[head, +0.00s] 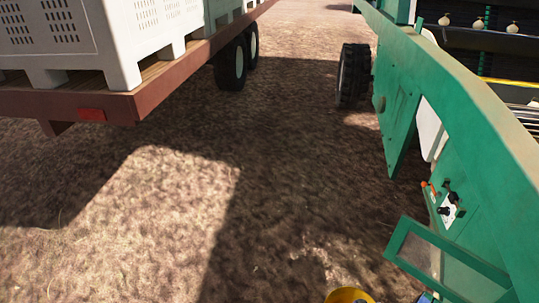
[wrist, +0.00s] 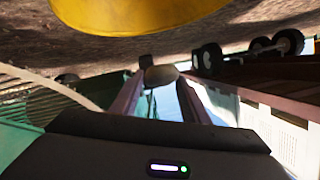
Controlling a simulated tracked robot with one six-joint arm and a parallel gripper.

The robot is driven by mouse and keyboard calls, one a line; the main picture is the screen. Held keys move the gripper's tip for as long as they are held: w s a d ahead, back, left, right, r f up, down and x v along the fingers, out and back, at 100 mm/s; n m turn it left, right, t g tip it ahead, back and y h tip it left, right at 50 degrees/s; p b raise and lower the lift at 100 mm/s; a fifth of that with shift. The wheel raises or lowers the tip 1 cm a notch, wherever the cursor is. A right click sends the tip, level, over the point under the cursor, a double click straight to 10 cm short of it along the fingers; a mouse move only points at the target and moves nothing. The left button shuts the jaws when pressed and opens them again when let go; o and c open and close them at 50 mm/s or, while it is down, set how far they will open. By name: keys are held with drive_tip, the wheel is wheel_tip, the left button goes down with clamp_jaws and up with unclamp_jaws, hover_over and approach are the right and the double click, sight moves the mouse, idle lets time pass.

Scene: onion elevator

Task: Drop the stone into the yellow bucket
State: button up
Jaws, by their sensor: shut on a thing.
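The yellow bucket (wrist: 140,14) fills the top of the wrist view, partly cut off by the frame edge. In the head view only a curved part of the bucket (head: 348,296) shows at the bottom edge. My gripper (wrist: 160,82) is shut on the stone (wrist: 161,74), a rounded greyish-tan lump held between the fingertips. The wrist view is upside down, with ground at the top. The stone appears apart from the bucket. The bucket's inside is hidden, and my gripper is outside the head view.
A green machine (head: 455,95) runs along the right, with a control panel (head: 447,208) and a green frame (head: 440,262) low on its side. A trailer (head: 165,75) carrying white crates (head: 90,35) stands at the left. Bare ground (head: 290,160) lies between them.

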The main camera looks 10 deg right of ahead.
drive_tip(key=shift+f, duration=0.75)
drive_tip(key=o, duration=1.5)
drive_tip(key=shift+s, duration=0.1)
drive_tip(key=v, duration=1.3)
drive_tip(key=shift+s, duration=0.25)
drive_tip(key=shift+a+r, duration=0.1)
